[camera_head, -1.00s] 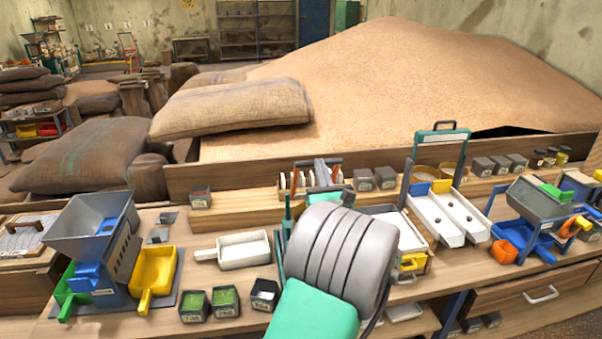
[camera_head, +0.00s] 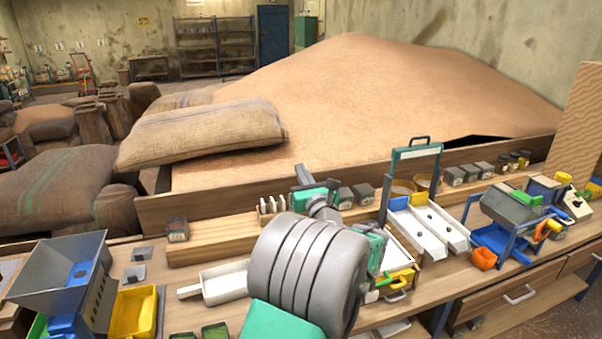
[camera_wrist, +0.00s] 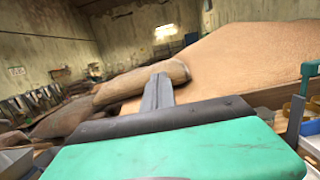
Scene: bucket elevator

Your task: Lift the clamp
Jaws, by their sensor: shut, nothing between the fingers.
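My gripper (camera_head: 301,174) is in the middle of the head view, above the back of the bench. Its grey fingers are together with nothing between them. In the wrist view the closed fingers (camera_wrist: 158,92) point toward a sack and the grain heap. I cannot make out a clamp for certain in either view. A small rack with pale upright pegs (camera_head: 271,205) stands on the wooden ledge just left of my gripper. My arm and gripper hide part of the ledge and bench there.
A white scoop (camera_head: 224,283) and a grey hopper with a yellow tray (camera_head: 133,312) are on the left. A white two-lane chute (camera_head: 428,225) and blue-framed machine (camera_head: 500,240) stand right. Small dark boxes line the ledge (camera_head: 215,248). A sack (camera_head: 205,135) lies behind.

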